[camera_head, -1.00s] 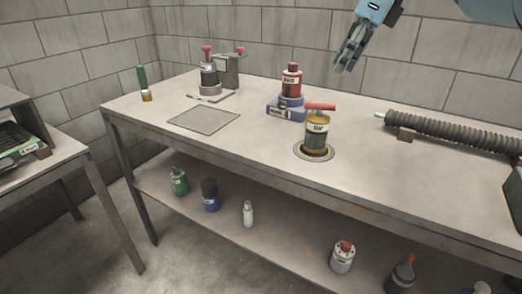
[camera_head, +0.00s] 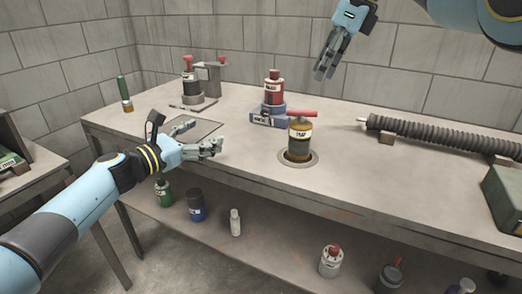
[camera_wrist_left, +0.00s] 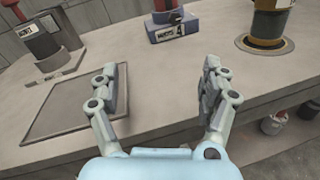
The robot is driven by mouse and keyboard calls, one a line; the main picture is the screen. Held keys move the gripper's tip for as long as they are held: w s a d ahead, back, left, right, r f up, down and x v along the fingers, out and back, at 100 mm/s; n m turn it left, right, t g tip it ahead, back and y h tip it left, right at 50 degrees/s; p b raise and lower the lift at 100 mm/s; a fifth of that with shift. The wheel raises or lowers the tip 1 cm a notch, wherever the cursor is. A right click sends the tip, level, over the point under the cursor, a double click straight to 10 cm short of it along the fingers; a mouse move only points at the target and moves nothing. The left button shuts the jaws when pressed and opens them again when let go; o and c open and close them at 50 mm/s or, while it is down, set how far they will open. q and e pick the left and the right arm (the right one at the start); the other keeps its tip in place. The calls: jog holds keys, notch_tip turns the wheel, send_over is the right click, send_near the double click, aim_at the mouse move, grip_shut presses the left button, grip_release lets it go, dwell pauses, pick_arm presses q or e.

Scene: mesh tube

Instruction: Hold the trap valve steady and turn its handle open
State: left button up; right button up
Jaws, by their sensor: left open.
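The trap valve (camera_head: 299,142) is a yellow-brown cylinder with a white label and a red bar handle (camera_head: 291,113) on top. It stands upright in a round ring (camera_head: 298,158) set in the table. Its lower body shows at the upper right in the left wrist view (camera_wrist_left: 268,22). My left gripper (camera_head: 208,136) is open and empty, to the left of the valve and apart from it, over the table's front part. Its two fingers are spread wide in the left wrist view (camera_wrist_left: 162,90). My right gripper (camera_head: 325,66) hangs high above the back of the table; its fingers look close together.
A red bottle (camera_head: 273,90) stands on a blue block (camera_head: 267,117) behind the valve. A flat grey plate (camera_head: 195,134) lies behind my left gripper. A ribbed hose (camera_head: 435,136) lies at the right. A dark bottle (camera_head: 188,88) stands at the back left.

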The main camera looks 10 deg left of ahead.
aim_at(301, 138)
pick_arm(q)
jog(key=s+d+g+h, duration=0.1)
jog(key=d, duration=0.4)
jog(key=s+d+m+g+h, duration=0.1)
jog(key=d+h, duration=0.1)
jog(key=d, duration=0.3)
jog(key=s+d+g+h, duration=0.1)
jog(key=d+h, duration=0.1)
jog(key=d, duration=0.3)
jog(key=shift+s+f+m+g, duration=0.25)
jog(key=shift+m+g, duration=0.15)
jog(key=x, duration=1)
jog(key=shift+d, duration=0.5)
jog(key=c, duration=1.5)
